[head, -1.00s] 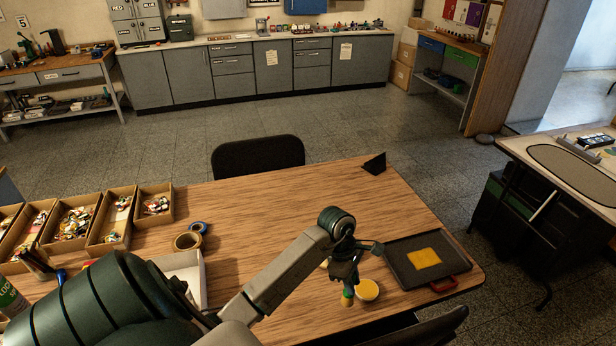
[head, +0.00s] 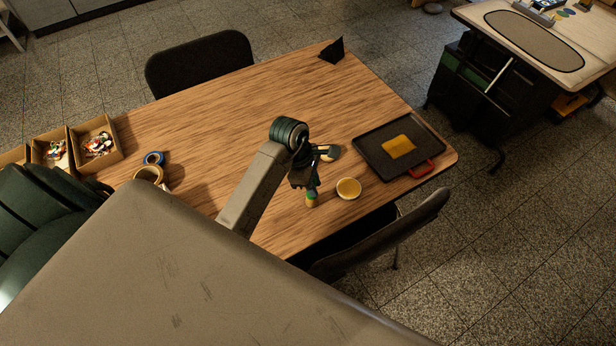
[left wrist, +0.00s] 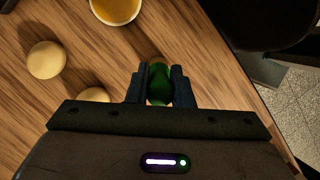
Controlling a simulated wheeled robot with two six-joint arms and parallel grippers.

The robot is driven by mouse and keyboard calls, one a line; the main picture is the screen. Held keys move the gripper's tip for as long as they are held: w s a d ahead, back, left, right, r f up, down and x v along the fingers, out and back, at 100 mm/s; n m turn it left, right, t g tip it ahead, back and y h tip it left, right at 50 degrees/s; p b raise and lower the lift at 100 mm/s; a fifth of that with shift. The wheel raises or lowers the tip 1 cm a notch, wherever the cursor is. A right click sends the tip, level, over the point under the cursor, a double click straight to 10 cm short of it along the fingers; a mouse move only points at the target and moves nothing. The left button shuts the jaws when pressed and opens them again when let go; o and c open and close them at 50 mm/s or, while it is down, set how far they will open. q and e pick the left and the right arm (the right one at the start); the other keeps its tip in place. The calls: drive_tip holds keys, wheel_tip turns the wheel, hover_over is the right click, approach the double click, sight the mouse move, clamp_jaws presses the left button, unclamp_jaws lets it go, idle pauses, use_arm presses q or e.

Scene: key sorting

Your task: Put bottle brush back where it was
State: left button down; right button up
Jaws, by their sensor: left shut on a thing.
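My left gripper (head: 309,187) is shut on a green thing with a tan lower end (head: 311,201), close to the front edge of the wooden table (head: 225,115). In the left wrist view the gripper (left wrist: 158,88) has its two dark fingers on either side of this green thing (left wrist: 159,68). Most of it is hidden, so I cannot tell for sure that it is the bottle brush, or whether it touches the table. My right gripper is not in view.
A bowl of yellow stuff (head: 349,188) stands just right of the gripper. Pale round things (left wrist: 47,60) lie nearby. A dark tray (head: 422,141) with a yellow square and red handle is farther right. Chairs (head: 200,62) stand at the table. Tape rolls (head: 153,158) lie left.

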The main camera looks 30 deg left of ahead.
use_arm(q)
drive_tip(key=shift+s+d, duration=0.1)
drive_tip(key=shift+s, duration=0.05)
drive_tip(key=shift+s+d+r, duration=0.1)
drive_tip(key=shift+s+d, duration=0.05)
drive_tip(key=shift+d, duration=0.2)
drive_tip(key=c, duration=1.6)
unclamp_jaws()
drive_tip(key=o, duration=0.3)
drive_tip(key=shift+f, duration=0.2)
drive_tip(key=shift+a, duration=0.25)
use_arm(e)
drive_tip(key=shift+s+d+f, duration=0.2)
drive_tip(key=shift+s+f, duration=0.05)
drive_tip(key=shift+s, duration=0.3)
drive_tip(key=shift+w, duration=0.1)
